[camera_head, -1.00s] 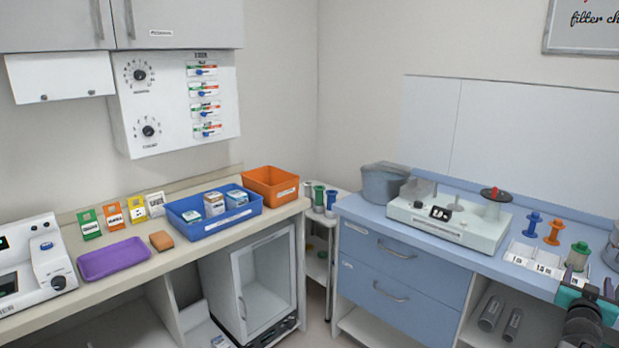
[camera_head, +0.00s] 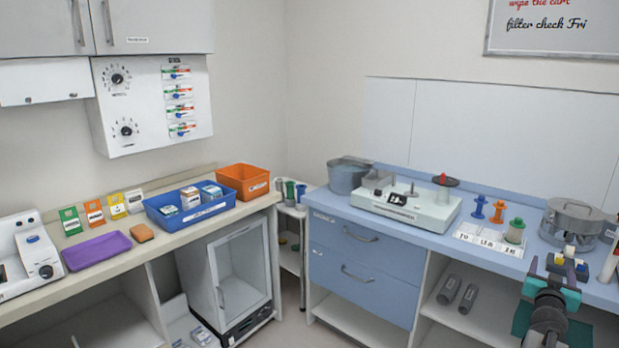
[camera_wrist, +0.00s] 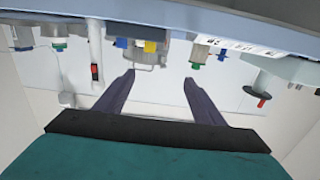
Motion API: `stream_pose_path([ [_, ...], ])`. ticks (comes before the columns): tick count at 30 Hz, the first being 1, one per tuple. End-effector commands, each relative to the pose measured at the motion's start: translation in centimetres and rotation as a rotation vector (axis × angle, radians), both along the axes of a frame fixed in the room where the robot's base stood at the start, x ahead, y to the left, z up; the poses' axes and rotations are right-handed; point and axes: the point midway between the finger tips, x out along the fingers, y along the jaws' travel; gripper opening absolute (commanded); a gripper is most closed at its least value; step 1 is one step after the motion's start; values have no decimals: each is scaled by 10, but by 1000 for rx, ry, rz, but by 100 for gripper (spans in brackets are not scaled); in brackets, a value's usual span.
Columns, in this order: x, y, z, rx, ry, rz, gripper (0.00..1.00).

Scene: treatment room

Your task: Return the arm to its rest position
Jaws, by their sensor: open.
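My gripper (camera_wrist: 159,80) shows in the wrist view with its two dark fingers spread apart and nothing between them. Its teal body fills the bottom of that view. In the head view my arm (camera_head: 549,305) is at the lower right, in front of the blue counter's right part. I cannot make out the fingertips there.
The blue counter (camera_head: 335,205) carries a grey-green device (camera_head: 430,210), coloured spools, a metal pot (camera_head: 572,222) and small yellow and blue blocks near my arm. A blue tray (camera_head: 160,221), orange bin (camera_head: 243,186) and purple tray (camera_head: 97,250) stand on the left counter. Floor shows between the counters.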

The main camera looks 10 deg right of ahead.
Motion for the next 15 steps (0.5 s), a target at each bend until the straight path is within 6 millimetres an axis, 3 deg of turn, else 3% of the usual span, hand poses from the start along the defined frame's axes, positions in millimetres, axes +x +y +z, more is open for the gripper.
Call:
stream_pose_path([
  [8, 18, 12, -3, 2, 2, 27, 63],
  [15, 48, 34, -19, 18, 13, 71, 63],
])
